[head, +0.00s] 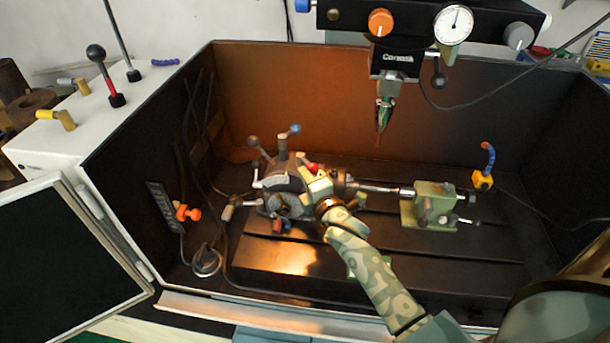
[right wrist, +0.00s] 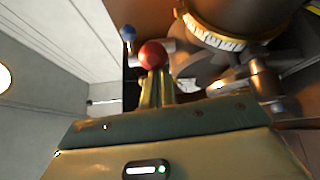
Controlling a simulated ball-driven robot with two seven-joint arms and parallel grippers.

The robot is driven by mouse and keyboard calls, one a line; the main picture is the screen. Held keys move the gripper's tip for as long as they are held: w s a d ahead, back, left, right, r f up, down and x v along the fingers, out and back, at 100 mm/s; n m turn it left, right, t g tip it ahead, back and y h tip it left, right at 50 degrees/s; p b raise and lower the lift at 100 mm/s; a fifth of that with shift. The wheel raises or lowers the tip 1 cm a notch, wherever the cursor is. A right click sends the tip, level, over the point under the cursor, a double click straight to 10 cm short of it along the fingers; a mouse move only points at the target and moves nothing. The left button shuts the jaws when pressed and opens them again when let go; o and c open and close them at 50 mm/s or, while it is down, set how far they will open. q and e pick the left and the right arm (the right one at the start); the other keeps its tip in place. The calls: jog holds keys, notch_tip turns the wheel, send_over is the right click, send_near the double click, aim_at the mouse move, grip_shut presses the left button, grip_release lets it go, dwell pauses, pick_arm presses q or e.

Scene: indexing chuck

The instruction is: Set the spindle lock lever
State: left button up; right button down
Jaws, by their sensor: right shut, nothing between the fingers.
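The grey indexing chuck (head: 285,192) stands on the black slotted bed, left of centre. A red ball knob (head: 313,166) shows at its upper right, and a lever with a blue knob (head: 294,129) rises at its back. I cannot tell for certain which is the spindle lock lever. My right gripper (head: 315,180) is at the chuck, its fingers shut and empty. In the right wrist view, the red ball knob (right wrist: 153,54) appears just beyond the fingertips (right wrist: 157,84); contact is unclear. The blue knob (right wrist: 128,32) is farther off. The knob's stem is hidden.
A green tailstock (head: 430,205) stands right of the chuck, joined by a bright shaft. The pointed spindle (head: 384,115) hangs above. An orange knob (head: 188,212), cables and a yellow-based hose (head: 483,180) lie around the bed. The front bed is mostly clear.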

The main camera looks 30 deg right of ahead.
jog(key=shift+s+d+n+y+p, duration=0.1)
jog(key=shift+d+n+y+p, duration=0.35)
jog(key=shift+n+y, duration=0.35)
jog(key=shift+d+r+n+y+p, duration=0.1)
jog(key=shift+d+n+y+p, duration=0.15)
jog(key=shift+y, duration=0.35)
jog(key=shift+d+n+y+p, duration=0.1)
jog(key=shift+d+n+y, duration=0.1)
jog(key=shift+n+y, duration=0.3)
jog(key=d+n+g+y, duration=0.1)
jog(key=y, duration=0.1)
jog(key=d+n+y+b, duration=0.1)
jog(key=n+y, duration=0.1)
jog(key=y, duration=0.1)
jog(key=shift+g, duration=0.4)
jog(key=shift+d+b, duration=0.25)
jog(key=shift+b, duration=0.1)
jog(key=shift+d, duration=0.2)
